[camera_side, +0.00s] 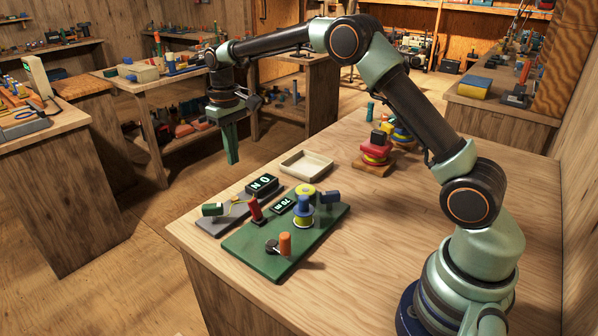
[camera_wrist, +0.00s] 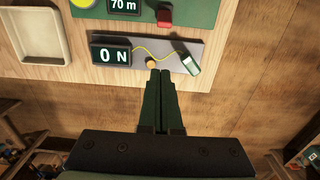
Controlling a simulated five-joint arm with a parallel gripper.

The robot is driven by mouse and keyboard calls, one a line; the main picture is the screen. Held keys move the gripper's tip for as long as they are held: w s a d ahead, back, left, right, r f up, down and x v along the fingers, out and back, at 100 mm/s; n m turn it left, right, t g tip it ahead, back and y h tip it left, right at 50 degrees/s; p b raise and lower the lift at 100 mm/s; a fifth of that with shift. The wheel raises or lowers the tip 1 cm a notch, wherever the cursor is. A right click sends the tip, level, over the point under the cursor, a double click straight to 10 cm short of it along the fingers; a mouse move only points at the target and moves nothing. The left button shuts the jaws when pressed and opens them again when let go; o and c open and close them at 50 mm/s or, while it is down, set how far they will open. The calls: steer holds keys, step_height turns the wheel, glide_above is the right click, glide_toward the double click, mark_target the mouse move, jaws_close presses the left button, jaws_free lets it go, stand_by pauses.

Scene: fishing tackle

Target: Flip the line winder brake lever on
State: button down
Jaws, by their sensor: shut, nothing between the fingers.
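The line winder stands on a green board (camera_side: 318,235) on the wooden bench. A red lever (camera_side: 255,209), apparently the brake lever, stands at the board's left edge, tilted slightly left. It also shows in the wrist view (camera_wrist: 165,17), near the top edge. My gripper (camera_side: 233,161) is shut and empty, pointing down, above and beyond the board, apart from the lever. In the wrist view my gripper's fingertips (camera_wrist: 160,73) lie below the lever.
A shallow cream tray (camera_side: 306,165) stands behind. Stacked red and yellow pieces (camera_side: 375,155) stand farther right.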

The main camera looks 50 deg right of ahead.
mark_target(255, 209)
steer(key=shift+w+f, duration=0.35)
steer(key=shift+f, duration=0.55)
steer(key=f, duration=1)
steer(key=shift+s, duration=0.25)
steer(key=shift+s+r, duration=0.25)
steer(key=shift+s, duration=0.35)
steer(key=shift+s+r, duration=0.25)
steer(key=shift+s, duration=0.4)
steer(key=shift+s+r, duration=0.25)
steer(key=shift+s, duration=0.35)
